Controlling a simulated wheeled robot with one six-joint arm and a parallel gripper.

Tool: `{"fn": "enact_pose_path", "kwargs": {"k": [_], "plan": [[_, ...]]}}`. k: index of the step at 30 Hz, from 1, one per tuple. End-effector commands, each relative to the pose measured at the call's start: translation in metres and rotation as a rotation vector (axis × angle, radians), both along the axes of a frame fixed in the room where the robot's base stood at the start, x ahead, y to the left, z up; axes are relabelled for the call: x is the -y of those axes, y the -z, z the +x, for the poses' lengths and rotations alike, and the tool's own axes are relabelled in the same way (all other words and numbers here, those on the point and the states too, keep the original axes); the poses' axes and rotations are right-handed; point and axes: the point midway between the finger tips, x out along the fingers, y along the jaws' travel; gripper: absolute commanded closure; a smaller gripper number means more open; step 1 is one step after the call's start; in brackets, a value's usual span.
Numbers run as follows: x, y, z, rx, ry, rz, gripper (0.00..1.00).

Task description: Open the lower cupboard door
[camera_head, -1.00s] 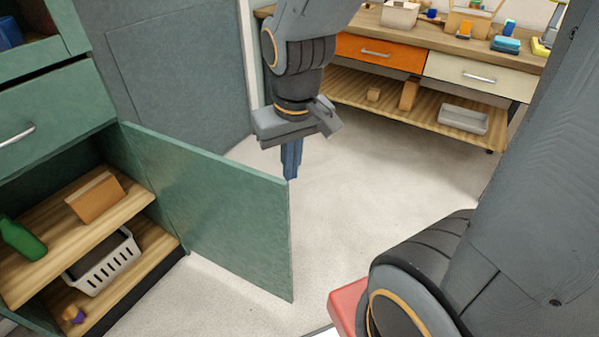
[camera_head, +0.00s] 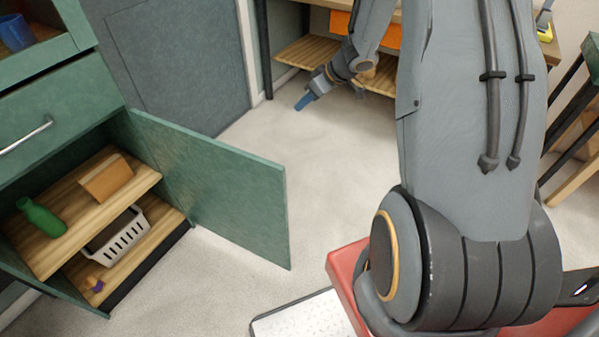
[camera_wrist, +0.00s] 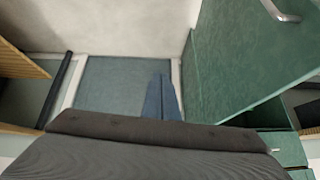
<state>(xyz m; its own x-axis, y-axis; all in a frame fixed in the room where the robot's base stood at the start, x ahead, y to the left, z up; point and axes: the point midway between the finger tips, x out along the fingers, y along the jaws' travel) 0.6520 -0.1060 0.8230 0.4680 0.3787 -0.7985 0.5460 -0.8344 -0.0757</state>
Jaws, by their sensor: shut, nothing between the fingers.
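The lower cupboard door (camera_head: 215,185) is a green panel, swung wide open, standing out from the cupboard. The open lower cupboard (camera_head: 68,205) shows two wooden shelves. In the wrist view the green door (camera_wrist: 245,50) fills the right side, with a metal handle (camera_wrist: 281,11) at the top. My gripper (camera_head: 302,103) is in front of the workbench, to the right of the door and clear of it. Its blue fingers, also in the wrist view (camera_wrist: 161,100), are together with nothing between them.
On the shelves are a green bottle (camera_head: 40,217), a brown box (camera_head: 107,178) and a pale basket (camera_head: 122,238). A drawer (camera_head: 50,125) above is shut. A workbench with a low wooden shelf (camera_head: 305,55) stands behind. The floor (camera_head: 300,170) right of the door is clear.

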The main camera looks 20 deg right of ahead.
Motion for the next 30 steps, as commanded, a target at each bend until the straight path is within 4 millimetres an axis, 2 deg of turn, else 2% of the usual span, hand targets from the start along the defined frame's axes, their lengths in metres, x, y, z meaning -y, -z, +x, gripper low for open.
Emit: {"fn": "enact_pose_path", "kwargs": {"k": [1, 6, 9, 13, 20, 30], "plan": [[0.006, 0.019, -0.009, -0.04, -0.043, 0.034, 1.0], [0.018, 0.063, -0.052, -0.195, -0.18, 0.129, 1.0], [0.026, 0.08, -0.075, -0.273, -0.232, 0.16, 1.0], [0.032, 0.091, -0.094, -0.334, -0.269, 0.181, 1.0], [0.022, 0.108, -0.099, -0.353, -0.282, 0.185, 1.0], [-0.018, 0.16, -0.096, -0.353, -0.28, 0.184, 1.0]]}}
